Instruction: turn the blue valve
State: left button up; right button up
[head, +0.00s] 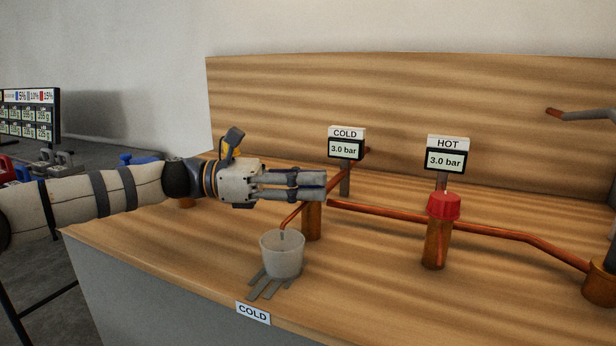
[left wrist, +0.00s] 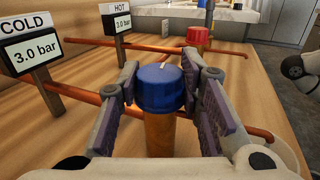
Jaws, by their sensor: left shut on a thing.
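The blue valve (left wrist: 161,88) is a round blue cap with a pale mark on top, on a copper post (left wrist: 160,133). In the left wrist view it sits between the fingers of my left gripper (left wrist: 164,78), which is shut on its sides. In the head view my left gripper (head: 318,186) reaches in level from the left over the copper post (head: 312,222) and hides the blue cap. The COLD gauge (head: 346,147) behind it reads 3.0 bar. My right gripper is not in view.
A red valve (head: 443,206) stands to the right, with a HOT gauge (head: 445,158) reading 3.0 bar. A clear cup (head: 282,254) stands on grey slats near the front edge, by a COLD label (head: 253,313). Copper pipes (head: 480,232) run along the wooden counter (head: 370,300).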

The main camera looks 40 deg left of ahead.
pick_arm(q)
jog(key=shift+r+m+g+h+p, duration=0.1)
jog(key=shift+m+g+h+p, duration=0.2)
jog(key=shift+m+g+h, duration=0.6)
jog(key=shift+g, duration=0.5)
jog(key=o, duration=1.2)
notch_tip(320, 180, up, 10)
jog(key=shift+f, duration=0.1)
